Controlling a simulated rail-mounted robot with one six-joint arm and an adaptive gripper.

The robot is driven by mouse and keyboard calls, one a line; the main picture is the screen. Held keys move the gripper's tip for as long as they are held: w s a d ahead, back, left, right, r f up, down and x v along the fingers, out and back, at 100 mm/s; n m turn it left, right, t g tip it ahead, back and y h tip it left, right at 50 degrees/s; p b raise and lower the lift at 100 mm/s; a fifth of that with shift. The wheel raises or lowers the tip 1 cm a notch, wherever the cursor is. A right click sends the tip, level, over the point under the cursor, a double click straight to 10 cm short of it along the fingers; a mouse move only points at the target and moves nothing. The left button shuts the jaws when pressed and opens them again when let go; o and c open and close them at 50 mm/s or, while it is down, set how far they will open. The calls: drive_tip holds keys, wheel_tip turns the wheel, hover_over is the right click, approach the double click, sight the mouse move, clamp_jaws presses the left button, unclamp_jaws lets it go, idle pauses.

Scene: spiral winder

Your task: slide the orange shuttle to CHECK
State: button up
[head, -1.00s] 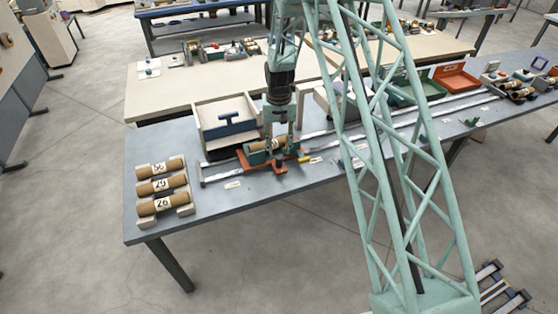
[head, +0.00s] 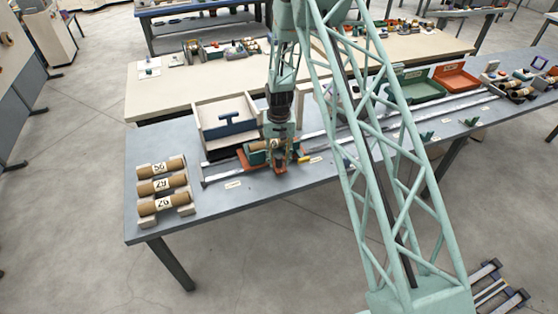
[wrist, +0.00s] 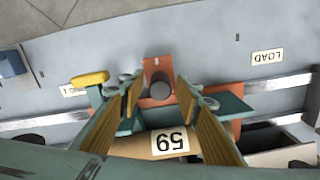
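The orange shuttle (head: 246,162) sits on the metal rails near their left end in the head view. A brown tube labelled 59 (wrist: 135,146) lies across the teal cradle of the shuttle. My gripper (wrist: 158,87) is open, with its yellow-padded fingers on either side of the knob and a gap visible. In the head view my gripper (head: 281,163) is low over the shuttle's front and hides part of it. I cannot read a CHECK label.
A LOAD label (wrist: 267,57) and a yellow piece (wrist: 90,78) are beside the rails. Several numbered tubes (head: 162,186) lie on a rack at the table's left end. A beige box (head: 222,113) stands behind the shuttle. The rails (head: 452,104) run right past green and orange bins.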

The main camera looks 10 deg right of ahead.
drive_tip(key=shift+c, duration=0.7)
clamp_jaws()
drive_tip(key=shift+d, duration=0.15)
